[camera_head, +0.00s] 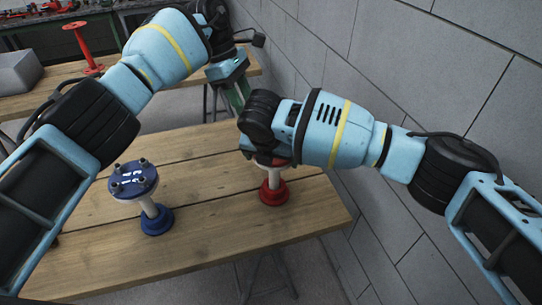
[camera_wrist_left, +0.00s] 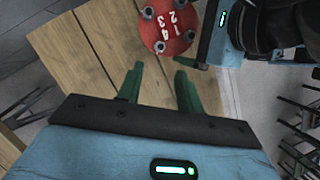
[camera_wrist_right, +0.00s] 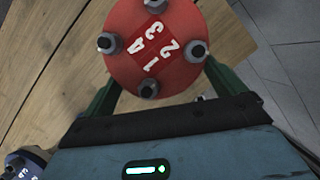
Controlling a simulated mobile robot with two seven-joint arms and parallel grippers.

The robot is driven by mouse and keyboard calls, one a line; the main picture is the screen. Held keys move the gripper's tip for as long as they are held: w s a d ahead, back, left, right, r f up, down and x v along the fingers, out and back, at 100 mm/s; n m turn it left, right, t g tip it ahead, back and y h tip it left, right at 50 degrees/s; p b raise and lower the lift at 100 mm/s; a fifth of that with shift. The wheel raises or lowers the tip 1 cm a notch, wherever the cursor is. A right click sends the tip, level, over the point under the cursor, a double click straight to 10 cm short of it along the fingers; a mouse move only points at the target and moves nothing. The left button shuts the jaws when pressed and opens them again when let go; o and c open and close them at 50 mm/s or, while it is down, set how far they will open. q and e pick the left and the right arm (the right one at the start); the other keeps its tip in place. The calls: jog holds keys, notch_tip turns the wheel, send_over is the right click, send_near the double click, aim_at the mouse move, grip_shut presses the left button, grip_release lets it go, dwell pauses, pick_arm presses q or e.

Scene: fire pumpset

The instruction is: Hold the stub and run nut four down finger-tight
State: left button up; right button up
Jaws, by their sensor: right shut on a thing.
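The red stub (camera_head: 273,190) stands upright on the wooden table, its top largely hidden by my right arm. Its red flange (camera_wrist_right: 165,62) carries white numbers and dark studs with grey nuts. The nut beside the number four (camera_wrist_right: 107,43) is at the flange's left in the right wrist view. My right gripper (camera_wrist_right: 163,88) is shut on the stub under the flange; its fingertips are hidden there. My left gripper (camera_wrist_left: 160,84) is open and empty, apart from the flange, which also shows in the left wrist view (camera_wrist_left: 166,28). In the head view it hangs behind the stub (camera_head: 236,97).
A blue stub (camera_head: 150,205) with a numbered flange stands left of the red one on the table (camera_head: 215,240). A grey block wall (camera_head: 430,70) runs along the right. Another bench behind holds a red stand (camera_head: 84,50) and a grey box (camera_head: 18,72).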

pick_arm(q)
jog(key=shift+o, duration=0.3)
jog(key=d+r+n+y, duration=0.1)
jog(key=n, duration=0.9)
jog(key=d+r+n+t+y, duration=0.1)
jog(key=n, duration=0.9)
jog(key=s+d+r+n+y, duration=0.1)
jog(key=n, duration=0.9)
jog(key=shift+d+r+y, duration=0.2)
jog(key=shift+d+y, duration=0.15)
jog(key=shift+y, duration=0.05)
notch_tip(320, 180, down, 12)
grip_shut()
